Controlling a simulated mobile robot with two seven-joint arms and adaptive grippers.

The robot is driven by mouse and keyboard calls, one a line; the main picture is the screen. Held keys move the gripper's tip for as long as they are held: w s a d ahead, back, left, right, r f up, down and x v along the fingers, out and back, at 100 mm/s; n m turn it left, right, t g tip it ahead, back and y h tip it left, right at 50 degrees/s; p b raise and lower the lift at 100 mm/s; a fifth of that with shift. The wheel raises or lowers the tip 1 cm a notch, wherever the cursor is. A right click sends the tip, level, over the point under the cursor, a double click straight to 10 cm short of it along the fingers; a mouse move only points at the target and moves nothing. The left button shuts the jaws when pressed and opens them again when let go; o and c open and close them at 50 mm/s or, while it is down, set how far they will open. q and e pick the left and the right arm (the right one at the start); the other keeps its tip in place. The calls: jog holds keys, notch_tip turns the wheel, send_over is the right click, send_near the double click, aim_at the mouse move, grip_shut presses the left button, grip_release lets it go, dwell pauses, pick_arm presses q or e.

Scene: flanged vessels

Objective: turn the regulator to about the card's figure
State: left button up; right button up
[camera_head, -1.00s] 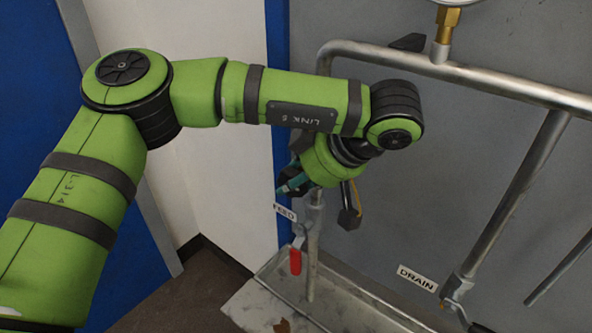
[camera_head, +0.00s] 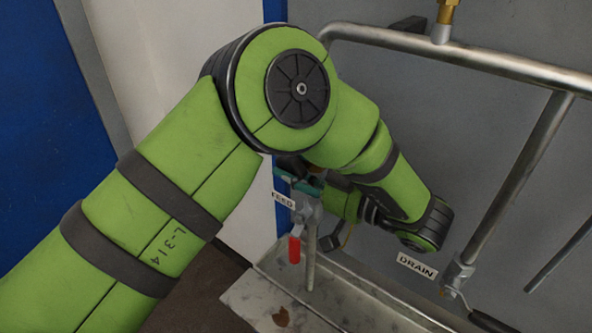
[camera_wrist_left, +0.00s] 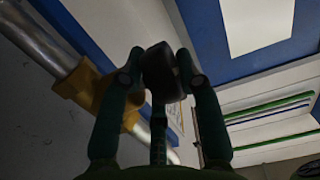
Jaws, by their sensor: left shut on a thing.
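In the left wrist view a dark round knob (camera_wrist_left: 160,72), which looks like the regulator's, sits between the two teal fingers of my left gripper (camera_wrist_left: 159,76). The gripper is shut on it. A brass-coloured body (camera_wrist_left: 82,86) shows beside the knob, against a silver pipe. In the head view only part of my left gripper (camera_head: 297,176) shows, under my green arm near the FEED label. The arm hides the regulator there. No card figure can be read in either view. My right gripper is not in view.
A FEED label (camera_head: 283,200) and a red valve handle (camera_head: 294,250) are just below the gripper. A DRAIN label (camera_head: 417,266) is at lower right. Metal pipes (camera_head: 500,67) cross the grey wall above a metal tray (camera_head: 262,300). A brass fitting (camera_head: 445,15) is at top.

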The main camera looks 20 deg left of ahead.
pick_arm(q)
jog(key=shift+y, duration=0.4)
jog(key=o, duration=1.2)
jog(key=shift+c, duration=0.2)
